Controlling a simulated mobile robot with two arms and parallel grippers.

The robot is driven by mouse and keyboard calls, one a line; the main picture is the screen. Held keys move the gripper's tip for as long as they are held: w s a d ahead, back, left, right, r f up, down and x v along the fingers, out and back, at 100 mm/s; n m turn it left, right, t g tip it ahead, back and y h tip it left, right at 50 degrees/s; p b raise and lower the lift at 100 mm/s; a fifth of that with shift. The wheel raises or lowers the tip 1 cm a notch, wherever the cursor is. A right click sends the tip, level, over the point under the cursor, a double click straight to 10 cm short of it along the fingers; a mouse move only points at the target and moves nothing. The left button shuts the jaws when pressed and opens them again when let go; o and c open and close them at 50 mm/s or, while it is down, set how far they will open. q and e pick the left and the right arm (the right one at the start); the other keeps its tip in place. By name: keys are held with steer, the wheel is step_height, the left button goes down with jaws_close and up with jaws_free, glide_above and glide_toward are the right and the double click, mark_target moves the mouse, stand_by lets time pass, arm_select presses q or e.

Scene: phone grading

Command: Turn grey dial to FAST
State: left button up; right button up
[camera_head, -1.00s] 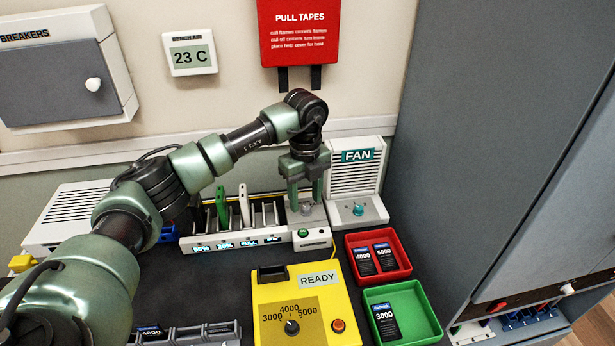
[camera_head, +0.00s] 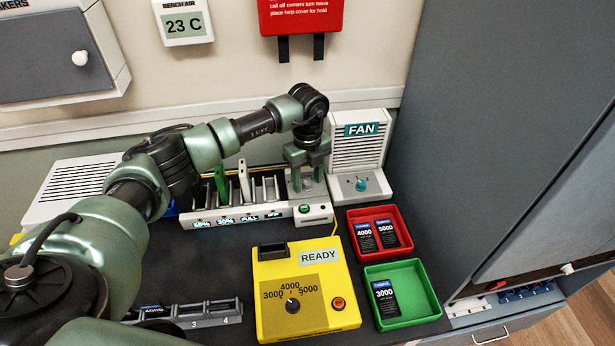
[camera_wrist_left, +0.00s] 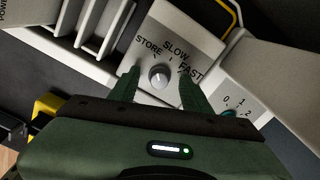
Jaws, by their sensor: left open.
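The grey dial (camera_wrist_left: 159,76) sits on a light grey panel (camera_wrist_left: 176,30) marked STORE, SLOW and FAST in the left wrist view. Its small white mark seems to point up between SLOW and FAST, but I cannot tell exactly where. My left gripper (camera_wrist_left: 160,80) is open, with one green finger on each side of the dial and a gap visible to each finger. In the head view the left gripper (camera_head: 308,180) reaches down over the right end of the charging rack, and the dial (camera_head: 307,182) shows only partly between the fingers. My right gripper is not in view.
The fan unit (camera_head: 358,150) with a teal knob (camera_head: 361,185) stands just right of the gripper. The rack (camera_head: 240,215) holds phones to the left. A yellow tester (camera_head: 305,318), red tray (camera_head: 403,236) and green tray (camera_head: 423,318) lie in front.

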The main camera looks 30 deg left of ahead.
arm_select(q)
jaws_close()
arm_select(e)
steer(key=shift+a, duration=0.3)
